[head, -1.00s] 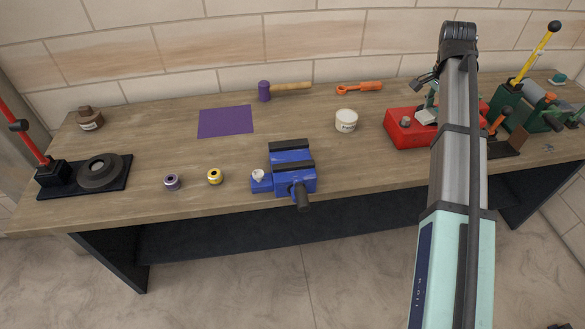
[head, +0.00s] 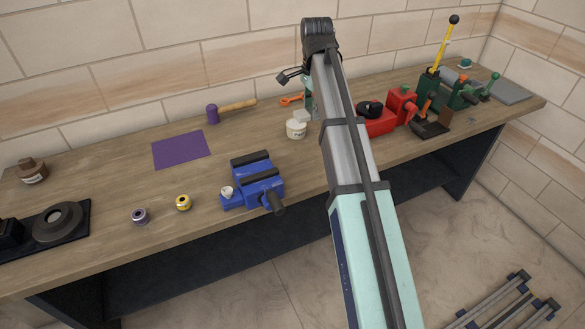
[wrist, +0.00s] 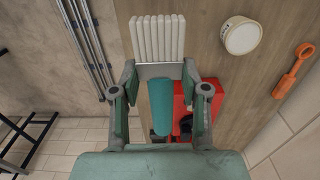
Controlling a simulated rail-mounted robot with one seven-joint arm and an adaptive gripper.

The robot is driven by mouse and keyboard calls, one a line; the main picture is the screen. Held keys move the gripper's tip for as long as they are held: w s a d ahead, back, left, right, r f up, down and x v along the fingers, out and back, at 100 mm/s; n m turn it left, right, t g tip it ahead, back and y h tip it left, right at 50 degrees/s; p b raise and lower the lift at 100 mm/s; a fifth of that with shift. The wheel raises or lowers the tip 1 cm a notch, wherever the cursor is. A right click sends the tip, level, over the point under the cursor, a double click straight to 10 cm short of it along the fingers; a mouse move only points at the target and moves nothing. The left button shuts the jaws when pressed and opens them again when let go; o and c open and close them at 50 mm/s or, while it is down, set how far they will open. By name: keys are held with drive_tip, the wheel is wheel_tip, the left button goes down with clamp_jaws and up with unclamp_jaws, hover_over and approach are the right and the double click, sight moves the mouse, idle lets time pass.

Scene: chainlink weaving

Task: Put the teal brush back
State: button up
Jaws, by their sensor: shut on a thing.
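The teal brush has a teal handle (wrist: 160,102) and a wide row of pale bristles. In the wrist view it lies between the two fingers of my gripper (wrist: 160,71), which are shut on it near the base of the bristles. The bristles point away from my wrist. In the head view my arm hides most of the gripper and brush; a pale part of the brush (head: 303,116) shows beside the arm, close to the white tub (head: 296,130) in the picture. The tub also shows in the wrist view (wrist: 241,38), right of the bristles and apart from them.
A red machine (head: 380,124) stands right of my arm, with green tools (head: 445,92) beyond it. An orange wrench (head: 291,100) and purple mallet (head: 213,115) lie at the back. A blue vise (head: 256,184) is at the front.

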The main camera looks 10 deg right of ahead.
sight(309, 166)
drive_tip(key=shift+f, duration=0.15)
wheel_tip(309, 166, down, 19)
drive_tip(key=p, duration=0.5)
drive_tip(key=shift+f, duration=0.2)
drive_tip(key=shift+f, duration=0.1)
drive_tip(key=o, duration=1.1)
drive_tip(key=shift+o, duration=0.2)
drive_tip(key=shift+f, duration=0.1)
